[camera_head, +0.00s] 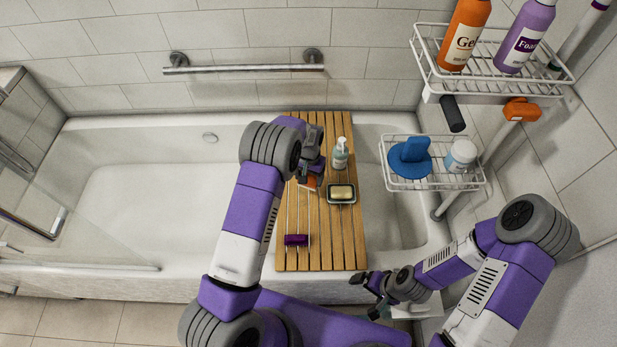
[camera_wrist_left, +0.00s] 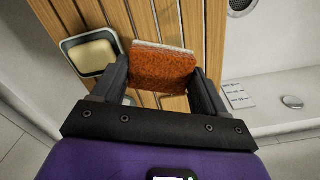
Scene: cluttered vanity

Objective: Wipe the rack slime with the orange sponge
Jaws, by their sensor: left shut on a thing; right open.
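The orange sponge (camera_wrist_left: 162,70) is a rough orange-brown block with a pale edge. My left gripper (camera_wrist_left: 160,78) is shut on it, with one finger on each side. In the head view the sponge (camera_head: 309,184) shows as a small orange patch below the left gripper (camera_head: 308,174), over the wooden bath board (camera_head: 339,258). My right gripper (camera_head: 364,293) is open and empty, in front of the tub near the board's front right corner. The upper wire rack (camera_head: 424,72) and lower wire rack (camera_head: 400,183) are at the right. I cannot make out slime on either.
A pump bottle (camera_head: 340,155) and a soap dish (camera_head: 341,201) stand close right of the left gripper. The upper rack holds an orange bottle (camera_head: 464,35) and purple bottle (camera_head: 525,38). The lower holds a blue object (camera_head: 409,158) and a jar (camera_head: 460,156). The tub's left is clear.

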